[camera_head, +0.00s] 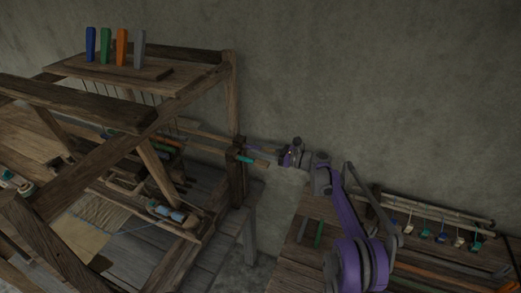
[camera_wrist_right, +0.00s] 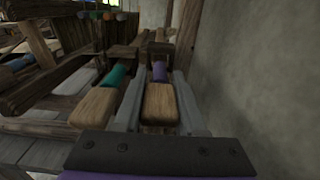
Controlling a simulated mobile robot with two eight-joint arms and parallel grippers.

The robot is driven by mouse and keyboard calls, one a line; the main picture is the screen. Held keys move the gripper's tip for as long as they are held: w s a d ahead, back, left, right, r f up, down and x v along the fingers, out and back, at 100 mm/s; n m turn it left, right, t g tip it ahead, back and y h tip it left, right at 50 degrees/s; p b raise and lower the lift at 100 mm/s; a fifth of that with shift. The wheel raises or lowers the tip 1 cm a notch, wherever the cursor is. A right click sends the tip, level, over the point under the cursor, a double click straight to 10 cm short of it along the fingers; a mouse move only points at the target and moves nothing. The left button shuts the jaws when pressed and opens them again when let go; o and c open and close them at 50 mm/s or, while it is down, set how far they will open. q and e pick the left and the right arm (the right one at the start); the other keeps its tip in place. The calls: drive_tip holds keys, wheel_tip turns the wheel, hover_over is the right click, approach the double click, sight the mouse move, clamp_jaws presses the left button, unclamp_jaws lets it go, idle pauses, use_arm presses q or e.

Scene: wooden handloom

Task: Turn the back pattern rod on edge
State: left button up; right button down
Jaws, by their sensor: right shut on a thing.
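The back pattern rod, with a purple band (camera_head: 260,149) and a wooden handle, sticks out of the right side of the loom close to the wall. In the right wrist view its handle (camera_wrist_right: 160,103) lies between the two grey fingers of my right gripper (camera_wrist_right: 160,90), which is shut on it. My right gripper (camera_head: 287,156) also shows at the rod's end in the head view. A second rod with a teal band (camera_wrist_right: 116,75) and wooden handle lies beside it, outside the fingers. I cannot tell surely whether the held rod is flat or on edge. My left gripper is out of view.
A wooden post (camera_head: 237,172) of the loom stands where the rods come out. Blue, green, orange and grey pegs (camera_head: 122,47) stand on the loom's top shelf. A side table (camera_head: 300,240) with small coloured items is at right. The wall (camera_wrist_right: 250,70) is close.

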drive_tip(key=shift+n, duration=1.5)
drive_tip(key=c, duration=0.8)
unclamp_jaws()
drive_tip(key=shift+o, duration=0.2)
drive_tip(key=b+v, duration=0.1)
drive_tip(key=v, duration=0.9)
drive_tip(key=shift+s+d, duration=0.15)
drive_tip(key=shift+d, duration=0.25)
